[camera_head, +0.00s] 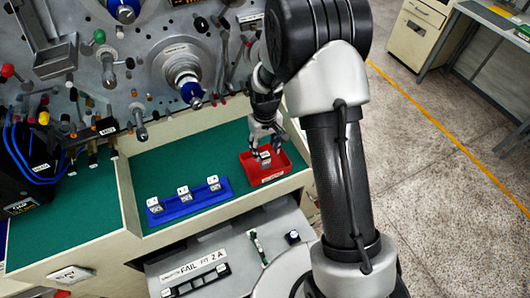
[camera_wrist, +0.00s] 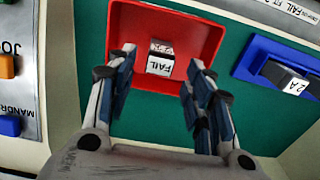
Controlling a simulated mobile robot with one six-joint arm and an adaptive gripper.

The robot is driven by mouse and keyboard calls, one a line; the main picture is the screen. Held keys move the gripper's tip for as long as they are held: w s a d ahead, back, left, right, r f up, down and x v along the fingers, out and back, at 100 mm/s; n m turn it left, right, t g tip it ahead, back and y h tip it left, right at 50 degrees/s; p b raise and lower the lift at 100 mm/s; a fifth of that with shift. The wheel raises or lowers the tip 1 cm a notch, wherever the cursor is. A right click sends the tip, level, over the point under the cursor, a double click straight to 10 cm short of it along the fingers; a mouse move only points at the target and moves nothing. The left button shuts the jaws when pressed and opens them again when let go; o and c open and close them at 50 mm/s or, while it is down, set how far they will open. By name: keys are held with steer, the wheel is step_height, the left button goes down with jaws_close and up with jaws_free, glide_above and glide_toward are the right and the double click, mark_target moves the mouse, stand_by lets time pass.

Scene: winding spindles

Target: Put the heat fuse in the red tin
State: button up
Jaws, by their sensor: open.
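A small silver block with a white label reading FAIL (camera_wrist: 160,60) sits inside the red tin (camera_wrist: 200,32); I take it to be the heat fuse. In the head view the block (camera_head: 265,157) shows near the tin's back wall, and the red tin (camera_head: 268,179) stands on the green bench top. My gripper (camera_head: 266,148) points down over the tin. In the wrist view my gripper (camera_wrist: 161,64) is open, with one finger on each side of the block and visible gaps between. I cannot tell how high the fingertips are above the tin floor.
A blue tray (camera_head: 192,207) left of the tin holds three similar small blocks with white labels. A grey machine panel (camera_head: 140,60) with knobs and spindles rises behind. A black box with blue cables (camera_head: 25,165) stands at far left. Green bench top is clear around the tin.

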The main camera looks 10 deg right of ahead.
step_height(320, 180, up, 7)
step_height(320, 180, up, 10)
steer(key=t, duration=0.1)
glide_above(265, 154)
steer(key=s, duration=0.4)
steer(key=s+r+t, duration=0.1)
steer(key=s+r, duration=0.3)
steer(key=s, duration=0.3)
steer(key=s+r+m+t, duration=0.1)
steer(key=s+r, duration=0.3)
steer(key=s, duration=0.4)
steer(key=s+r+m+t, duration=0.1)
steer(key=s+r, duration=0.3)
steer(key=s, duration=0.3)
steer(key=shift+s+d+t+p, duration=0.25)
steer(key=shift+d+t+p, duration=0.05)
steer(key=shift+d+p, duration=0.15)
